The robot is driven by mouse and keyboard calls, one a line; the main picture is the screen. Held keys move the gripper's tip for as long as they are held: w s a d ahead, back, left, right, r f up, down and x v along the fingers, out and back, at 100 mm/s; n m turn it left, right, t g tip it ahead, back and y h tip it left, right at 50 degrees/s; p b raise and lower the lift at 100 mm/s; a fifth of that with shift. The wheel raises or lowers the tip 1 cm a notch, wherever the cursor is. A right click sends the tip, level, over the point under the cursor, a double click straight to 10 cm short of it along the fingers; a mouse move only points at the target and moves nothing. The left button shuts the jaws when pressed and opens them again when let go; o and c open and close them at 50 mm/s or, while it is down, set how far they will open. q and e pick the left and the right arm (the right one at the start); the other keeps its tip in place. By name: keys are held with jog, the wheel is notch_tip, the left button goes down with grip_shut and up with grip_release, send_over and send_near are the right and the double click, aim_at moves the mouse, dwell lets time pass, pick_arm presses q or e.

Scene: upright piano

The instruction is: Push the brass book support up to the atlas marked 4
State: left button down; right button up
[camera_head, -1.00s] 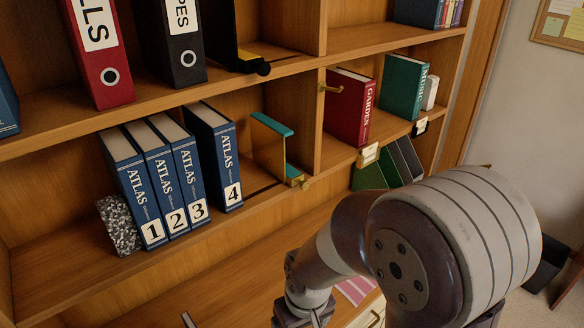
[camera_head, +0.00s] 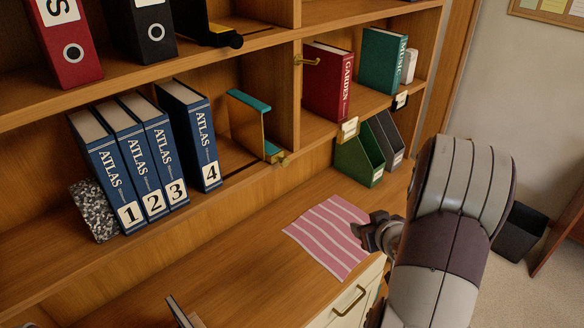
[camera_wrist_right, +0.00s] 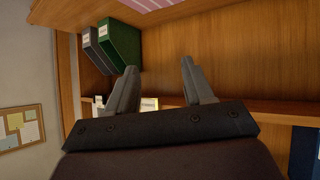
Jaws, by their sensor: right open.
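The brass book support (camera_head: 246,122), an upright plate with teal edging and a small brass knob at its front foot, stands on the middle shelf. It is to the right of the blue atlas marked 4 (camera_head: 193,130), with a clear gap between them. Atlas 4 stands nearly upright beside atlases 1, 2 and 3 (camera_head: 165,160). My right gripper (camera_head: 367,236) is open and empty, at the right edge of the striped cloth in the head view, well right of and below the support. Its two separated fingers show in the wrist view (camera_wrist_right: 160,85). My left gripper is out of view.
A speckled block (camera_head: 92,212) stands left of atlas 1. A wooden divider (camera_head: 313,95) rises right of the support. A striped cloth (camera_head: 325,232) lies on the desktop.

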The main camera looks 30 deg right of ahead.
notch_tip(320, 180, up, 3)
jog(key=w+a+n+t+y, duration=0.2)
jog(key=t, duration=0.1)
jog(key=n+t+y, duration=0.3)
jog(key=t+y, duration=0.1)
jog(key=y, duration=0.2)
send_near(286, 164)
jog(key=p+x, duration=0.3)
jog(key=x, duration=0.4)
jog(key=shift+w, duration=0.25)
jog(key=shift+w+a, duration=0.1)
jog(key=shift+w, duration=0.25)
grip_shut()
